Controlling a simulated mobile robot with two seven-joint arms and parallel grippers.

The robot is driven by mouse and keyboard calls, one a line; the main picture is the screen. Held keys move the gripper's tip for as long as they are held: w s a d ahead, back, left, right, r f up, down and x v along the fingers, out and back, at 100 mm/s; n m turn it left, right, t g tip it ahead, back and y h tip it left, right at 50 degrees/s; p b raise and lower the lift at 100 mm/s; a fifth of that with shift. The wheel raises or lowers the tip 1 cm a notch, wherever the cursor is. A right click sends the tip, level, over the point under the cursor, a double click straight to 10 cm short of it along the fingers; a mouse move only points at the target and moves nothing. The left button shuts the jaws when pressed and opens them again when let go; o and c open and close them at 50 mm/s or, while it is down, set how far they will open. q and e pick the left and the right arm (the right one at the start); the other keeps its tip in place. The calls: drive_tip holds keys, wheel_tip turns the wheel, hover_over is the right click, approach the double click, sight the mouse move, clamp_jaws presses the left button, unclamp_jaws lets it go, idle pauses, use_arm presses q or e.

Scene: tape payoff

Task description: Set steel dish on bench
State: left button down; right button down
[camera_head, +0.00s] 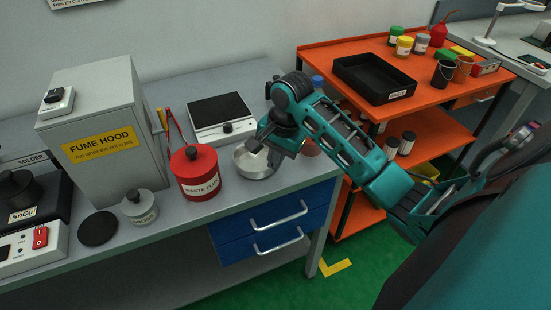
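The steel dish (250,168) is a shiny, shallow round bowl near the front edge of the grey bench (225,200), to the right of a red lidded pot. It looks level and at or very close to the bench top; I cannot tell whether its base touches. My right gripper (264,150) comes in from the right and reaches down over the dish's back and right rim. The hand hides part of the rim, and I cannot tell whether the fingers are closed on it. My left gripper is out of view.
The red pot (197,176) stands close left of the dish. A white device with a black plate (217,110) is behind it. Left are a small grey pot (139,208), a black disc (98,228) and the fume hood (95,130). An orange cart (430,107) stands right.

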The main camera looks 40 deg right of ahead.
drive_tip(key=shift+f, duration=0.15)
drive_tip(key=c, duration=1.8)
unclamp_jaws()
drive_tip(key=shift+f, duration=0.1)
drive_tip(key=o, duration=0.4)
drive_tip(key=shift+o, duration=0.2)
wheel_tip(320, 180, up, 12)
drive_tip(key=s, duration=0.2)
drive_tip(key=shift+d, duration=0.35)
